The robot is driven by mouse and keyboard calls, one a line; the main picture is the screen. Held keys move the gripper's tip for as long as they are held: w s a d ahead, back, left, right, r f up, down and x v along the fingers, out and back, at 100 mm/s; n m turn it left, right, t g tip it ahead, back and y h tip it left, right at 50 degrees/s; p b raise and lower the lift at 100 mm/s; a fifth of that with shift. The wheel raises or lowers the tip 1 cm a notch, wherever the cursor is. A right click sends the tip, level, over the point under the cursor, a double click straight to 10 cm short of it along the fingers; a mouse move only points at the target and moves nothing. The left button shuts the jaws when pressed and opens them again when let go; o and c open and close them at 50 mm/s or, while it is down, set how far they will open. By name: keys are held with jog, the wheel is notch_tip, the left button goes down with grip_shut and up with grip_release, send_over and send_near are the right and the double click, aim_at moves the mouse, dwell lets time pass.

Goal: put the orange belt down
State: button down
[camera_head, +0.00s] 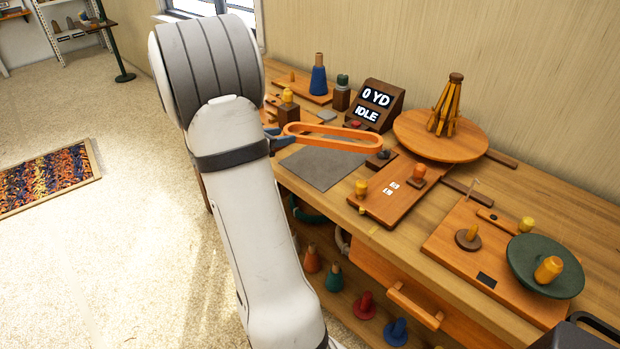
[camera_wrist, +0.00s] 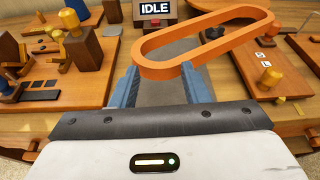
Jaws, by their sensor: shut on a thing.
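The orange belt (camera_head: 335,137) is a stiff, long closed loop. My gripper (camera_head: 283,138) is shut on its near left end and holds it above the workbench, over a grey mat (camera_head: 325,168). In the wrist view the belt (camera_wrist: 205,42) extends from between the two blue fingers (camera_wrist: 160,84) up and to the right, across the lower edge of the display. Its far end is free. The gap between belt and bench cannot be told exactly. My arm hides part of the bench's left end.
Behind the belt stands a display (camera_head: 377,104) reading "0 YD IDLE". A board with pegs (camera_head: 395,195) lies to the right, with a round wooden turntable (camera_head: 415,128) behind it. A second board (camera_head: 470,255) and green dish (camera_head: 530,275) are farther right. Clear mat shows below the belt.

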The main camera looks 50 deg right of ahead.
notch_tip(320, 180, down, 8)
jog(key=b, duration=0.1)
jog(key=shift+f, duration=0.3)
jog(key=shift+f+b, duration=0.55)
jog(key=c, duration=0.8)
grip_release()
jog(key=shift+r, duration=0.1)
